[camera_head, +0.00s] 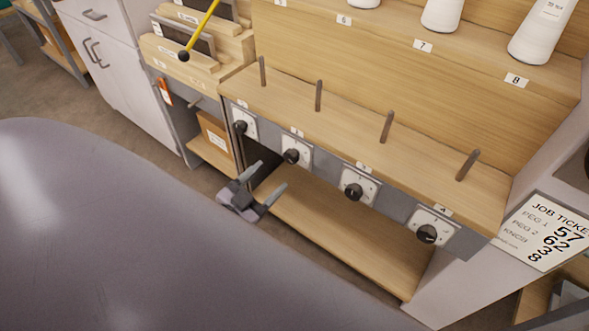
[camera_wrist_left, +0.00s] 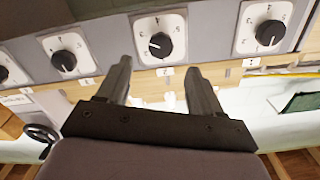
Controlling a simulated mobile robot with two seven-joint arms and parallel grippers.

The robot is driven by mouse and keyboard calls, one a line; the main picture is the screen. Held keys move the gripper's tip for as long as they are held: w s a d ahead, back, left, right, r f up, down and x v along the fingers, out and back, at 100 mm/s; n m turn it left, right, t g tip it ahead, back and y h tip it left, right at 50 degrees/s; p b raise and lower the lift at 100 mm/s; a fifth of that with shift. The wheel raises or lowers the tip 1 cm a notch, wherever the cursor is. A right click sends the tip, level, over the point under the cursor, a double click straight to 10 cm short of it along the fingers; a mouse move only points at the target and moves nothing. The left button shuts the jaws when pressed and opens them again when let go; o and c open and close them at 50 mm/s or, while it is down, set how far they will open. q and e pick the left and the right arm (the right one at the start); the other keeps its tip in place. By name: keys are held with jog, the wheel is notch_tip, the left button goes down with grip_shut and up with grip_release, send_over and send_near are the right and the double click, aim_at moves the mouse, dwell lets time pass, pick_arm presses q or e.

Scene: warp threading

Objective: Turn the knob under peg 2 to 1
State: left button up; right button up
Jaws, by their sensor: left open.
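The knob under peg 2 (camera_head: 291,156) is a black dial on a white square plate on the grey front strip. Peg 2 (camera_head: 319,95) stands upright on the wooden ledge above it. My left gripper (camera_head: 268,178) is open and empty, just in front of and below this knob, apart from it. In the left wrist view, which looks upside down, the knob (camera_wrist_left: 159,44) lies beyond the gap between the open fingers (camera_wrist_left: 160,85). Its pointer mark is too small to read surely. My right gripper is not in view.
Neighbouring knobs are under peg 1 (camera_head: 240,127), peg 3 (camera_head: 353,191) and peg 4 (camera_head: 427,233). White cones (camera_head: 441,14) stand on the upper shelf. A job ticket (camera_head: 545,232) is at the right. An open wooden shelf (camera_head: 340,235) lies below the knobs.

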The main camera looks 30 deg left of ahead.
aim_at(289, 159)
pick_arm(q)
jog(key=shift+w+d+b, duration=0.15)
jog(key=shift+w+b, duration=0.15)
jog(key=shift+w, duration=1.45)
jog(key=shift+w+d+b, duration=0.1)
jog(key=shift+w+b, duration=0.15)
jog(key=shift+w, duration=1.45)
jog(key=c, duration=1.1)
